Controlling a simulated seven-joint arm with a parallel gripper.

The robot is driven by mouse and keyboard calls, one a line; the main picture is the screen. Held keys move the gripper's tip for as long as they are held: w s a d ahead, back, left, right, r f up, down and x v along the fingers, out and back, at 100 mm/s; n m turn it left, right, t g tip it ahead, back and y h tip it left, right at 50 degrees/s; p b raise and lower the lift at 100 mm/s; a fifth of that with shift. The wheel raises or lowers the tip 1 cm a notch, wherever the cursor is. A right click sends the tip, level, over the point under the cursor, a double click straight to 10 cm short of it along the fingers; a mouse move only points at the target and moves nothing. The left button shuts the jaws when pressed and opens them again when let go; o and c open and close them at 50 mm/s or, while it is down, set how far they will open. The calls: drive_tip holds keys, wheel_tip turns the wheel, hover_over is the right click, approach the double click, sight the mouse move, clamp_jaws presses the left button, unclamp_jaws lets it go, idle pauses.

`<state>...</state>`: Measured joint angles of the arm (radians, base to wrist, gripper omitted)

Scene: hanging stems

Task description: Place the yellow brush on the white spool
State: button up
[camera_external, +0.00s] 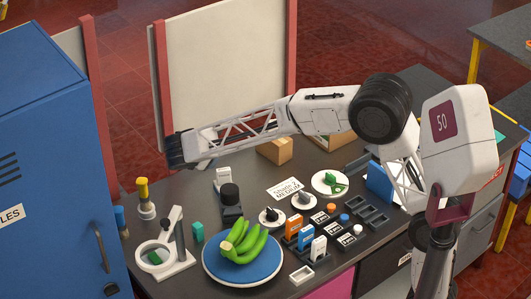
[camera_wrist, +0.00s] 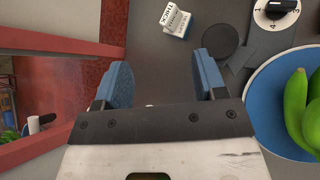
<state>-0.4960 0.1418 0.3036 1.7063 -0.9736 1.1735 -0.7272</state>
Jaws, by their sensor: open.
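A yellow upright piece (camera_external: 143,188), which looks like the yellow brush, stands at the left of the table in the external view. A white round base (camera_external: 147,212), possibly the white spool, is directly under it; I cannot tell whether they are separate. My gripper (camera_external: 173,151) is raised above the table's back left, above and to the right of the yellow piece. In the wrist view my gripper (camera_wrist: 164,80) has its two blue fingers spread, with nothing held between them. I cannot make out the yellow piece in the wrist view.
A white labelled box (camera_external: 223,178) and a black round object (camera_external: 230,193) stand near the gripper. A blue plate (camera_external: 214,272) holds green bananas (camera_external: 246,247). A white ring stand (camera_external: 185,262) is in front. A blue cabinet (camera_external: 60,170) borders the left.

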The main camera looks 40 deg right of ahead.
drive_tip(key=s+d+r+m+g+y, duration=0.25)
drive_tip(key=s+d+m, duration=0.25)
drive_tip(key=s+d, duration=0.55)
drive_tip(key=s+d+r+m+g+y, duration=0.1)
drive_tip(key=s+d+r+m, duration=0.3)
drive_tip(key=s+d, duration=0.6)
drive_tip(key=s+d+f+m+y, duration=0.1)
drive_tip(key=s+d+m, duration=0.1)
drive_tip(key=s, duration=0.6)
drive_tip(key=s+d+f+m+y, duration=0.2)
drive_tip(key=s+m, duration=0.3)
drive_tip(key=s, duration=0.4)
drive_tip(key=s+d+f+m+y, duration=0.1)
drive_tip(key=s+f+m+y, duration=0.1)
drive_tip(key=s, duration=0.7)
drive_tip(key=shift+d+m+t, duration=0.4)
drive_tip(key=shift+m+t, duration=0.05)
drive_tip(key=shift+m, duration=0.45)
